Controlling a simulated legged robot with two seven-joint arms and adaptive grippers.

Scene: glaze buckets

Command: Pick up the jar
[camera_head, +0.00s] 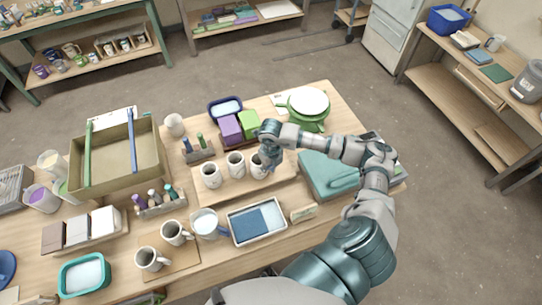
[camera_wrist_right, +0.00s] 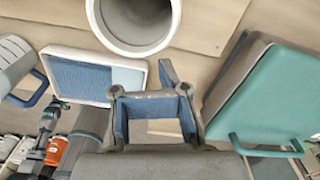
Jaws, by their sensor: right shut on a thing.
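Three white jars stand in a row on a wooden board (camera_head: 232,194) in the middle of the table: a left one (camera_head: 211,176), a middle one (camera_head: 235,164) and a right one (camera_head: 258,170). My right gripper (camera_head: 267,157) reaches in from the right and is shut on the right jar, partly covering its upper side. In the right wrist view the open round mouth of a white jar (camera_wrist_right: 172,22) shows large at the top. The fingers with blue pads (camera_wrist_right: 155,112) show below it; their contact with the jar is unclear. My left gripper is not in view.
Purple and green blocks (camera_head: 230,131) and a green bowl (camera_head: 302,108) stand behind the jars. A teal case (camera_head: 318,178) lies to the right, under my arm. A blue-and-white tray (camera_head: 256,222), a pitcher (camera_head: 205,224) and two mugs (camera_head: 172,233) stand in front.

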